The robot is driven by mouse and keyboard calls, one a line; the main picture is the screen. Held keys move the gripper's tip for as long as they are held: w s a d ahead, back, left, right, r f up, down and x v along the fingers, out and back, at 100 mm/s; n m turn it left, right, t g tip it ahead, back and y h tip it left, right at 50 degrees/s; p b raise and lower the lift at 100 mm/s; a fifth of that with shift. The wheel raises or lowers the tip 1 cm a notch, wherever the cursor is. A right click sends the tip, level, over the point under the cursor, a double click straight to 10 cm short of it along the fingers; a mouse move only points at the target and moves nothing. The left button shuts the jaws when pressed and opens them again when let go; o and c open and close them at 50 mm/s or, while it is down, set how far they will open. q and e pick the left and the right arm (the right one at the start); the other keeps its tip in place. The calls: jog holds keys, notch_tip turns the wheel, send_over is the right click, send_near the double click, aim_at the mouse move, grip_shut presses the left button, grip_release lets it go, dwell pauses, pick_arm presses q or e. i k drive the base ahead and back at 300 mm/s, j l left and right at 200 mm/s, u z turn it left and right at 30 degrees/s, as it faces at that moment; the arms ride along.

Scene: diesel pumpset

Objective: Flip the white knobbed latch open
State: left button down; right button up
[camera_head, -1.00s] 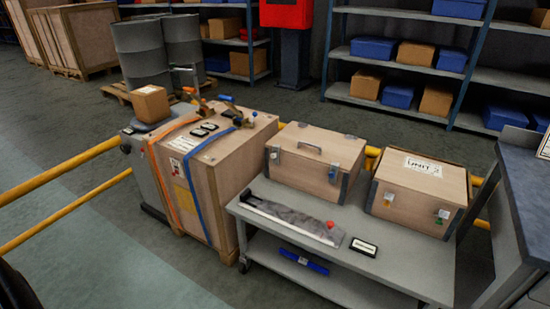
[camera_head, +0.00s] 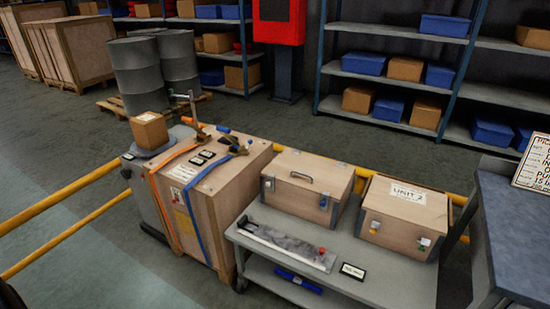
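A wooden box marked "UNIT 2" (camera_head: 398,214) stands on the right part of a grey cart. Its front has two small latches: one with an orange patch (camera_head: 375,227) at left, and one with white and green parts (camera_head: 425,242) at right. Neither of my grippers is in view.
The grey cart (camera_head: 390,284) also bears a long grey tool with a red knob and a small black-framed label. A strapped crate (camera_head: 205,195) stands left, a dark workbench (camera_head: 515,230) right. Yellow rails (camera_head: 60,197) run behind.

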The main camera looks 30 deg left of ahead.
aim_at(270, 184)
jog(key=i+j+z, duration=0.25)
jog(key=j, duration=0.4)
jog(key=i+j+z, duration=0.25)
jog(key=j, duration=0.4)
jog(key=j+z, duration=0.3)
jog(key=j, duration=0.4)
jog(key=j+z, duration=0.25)
jog(key=j, duration=0.45)
